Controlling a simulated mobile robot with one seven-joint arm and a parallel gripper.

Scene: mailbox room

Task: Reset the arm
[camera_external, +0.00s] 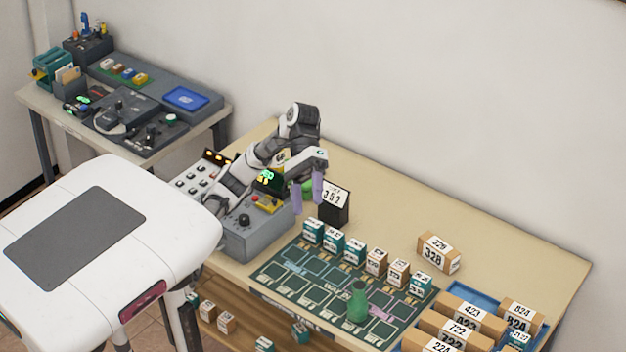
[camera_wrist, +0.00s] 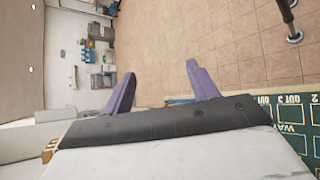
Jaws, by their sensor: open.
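My gripper (camera_external: 307,200) has purple fingers and hangs over the back of the long beige table (camera_external: 510,232), near the grey control box (camera_external: 258,238) and a black stand numbered 352 (camera_external: 335,205). My arm is bent and folded in above the control box. In the wrist view, my gripper (camera_wrist: 160,85) has its fingers spread apart with nothing between them. A green thing shows behind the fingers in the external view; my gripper partly hides it.
A dark green sorting mat (camera_external: 335,281) holds a row of small numbered boxes and a green bottle (camera_external: 357,303). Numbered cartons (camera_external: 470,318) stand at the right, with box 328 (camera_external: 438,252) behind. A side table (camera_external: 125,145) carries devices. The table's back right is clear.

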